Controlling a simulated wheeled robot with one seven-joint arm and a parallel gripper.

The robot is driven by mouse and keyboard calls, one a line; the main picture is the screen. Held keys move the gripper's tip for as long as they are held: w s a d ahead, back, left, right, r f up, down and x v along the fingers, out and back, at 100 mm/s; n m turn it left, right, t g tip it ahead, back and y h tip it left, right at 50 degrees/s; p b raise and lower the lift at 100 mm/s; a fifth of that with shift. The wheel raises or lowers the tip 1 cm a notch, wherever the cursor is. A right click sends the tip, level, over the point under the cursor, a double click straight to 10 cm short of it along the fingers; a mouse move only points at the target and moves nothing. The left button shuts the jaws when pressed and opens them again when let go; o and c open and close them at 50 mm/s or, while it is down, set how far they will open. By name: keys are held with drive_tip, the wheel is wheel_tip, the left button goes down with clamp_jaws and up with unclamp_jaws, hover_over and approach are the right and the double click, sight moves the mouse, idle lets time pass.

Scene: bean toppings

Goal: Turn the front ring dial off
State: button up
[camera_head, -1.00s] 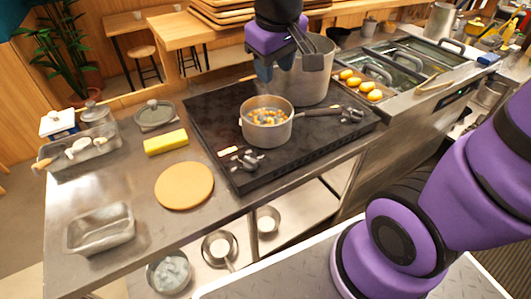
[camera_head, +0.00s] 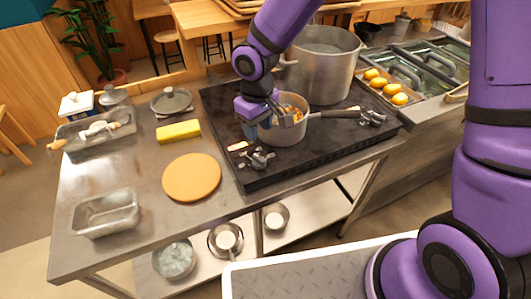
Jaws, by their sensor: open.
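The black cooktop (camera_head: 330,135) carries two metal dials on its front edge. The left dial (camera_head: 257,158) sits near the front left corner, and the right dial (camera_head: 372,117) near the right end. I cannot tell their settings or which one serves the front ring. A small saucepan (camera_head: 288,132) with orange-brown contents stands on the front ring area and hides it. My gripper (camera_head: 254,129) is open and empty, pointing down at the saucepan's left side, a little behind the left dial. The wrist partly hides its fingers, and I cannot tell whether they touch the pan.
A large pot (camera_head: 325,70) stands behind the saucepan, whose handle (camera_head: 335,114) reaches right toward the right dial. A yellow block (camera_head: 178,131), a round board (camera_head: 191,177) and a metal tin (camera_head: 106,213) lie left. The counter in front of the left dial is clear.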

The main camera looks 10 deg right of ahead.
sight(259, 157)
wheel_tip(259, 157, down, 10)
drive_tip(key=shift+f, duration=0.25)
idle(0.3)
clamp_jaws()
